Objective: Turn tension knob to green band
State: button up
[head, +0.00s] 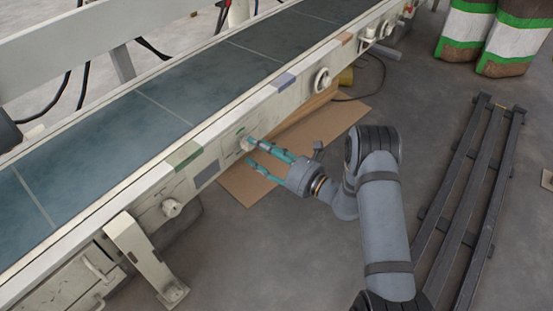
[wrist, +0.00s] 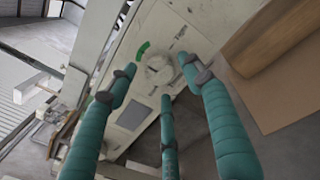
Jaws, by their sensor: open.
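The pale round tension knob (head: 245,144) sits on the side panel of the conveyor, at my fingertips in the head view. In the wrist view the knob (wrist: 159,70) lies between and beyond my spread fingers. A short green band (wrist: 142,50) is marked on the panel at its upper left; a small dark mark is at its upper right. My gripper (head: 251,153) has teal fingers and is open, facing the panel. In the wrist view my gripper (wrist: 157,72) has fingers left, right and below the knob. I cannot tell whether any finger touches it. The knob's pointer is not clear.
The conveyor belt (head: 140,125) runs diagonally above the panel. Another knob (head: 171,208) is to the lower left, and a round fitting (head: 321,79) to the upper right. Cardboard (head: 245,186) lies on the floor below. Dark rails (head: 470,200) and striped bags (head: 510,38) are at right.

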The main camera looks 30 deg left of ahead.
aim_at(245, 145)
jog(key=s+d, duration=0.1)
jog(key=d, duration=0.8)
jog(key=shift+s+d, duration=0.1)
jog(key=a, duration=0.4)
jog(key=w+a, duration=0.1)
jog(key=a, duration=0.7)
jog(key=shift+w, duration=0.3)
jog(key=shift+w+f+n+b, duration=0.15)
jog(key=shift+n+b, duration=0.15)
jog(key=shift+b, duration=0.25)
jog(key=shift+n, duration=0.4)
jog(key=shift+r, duration=0.25)
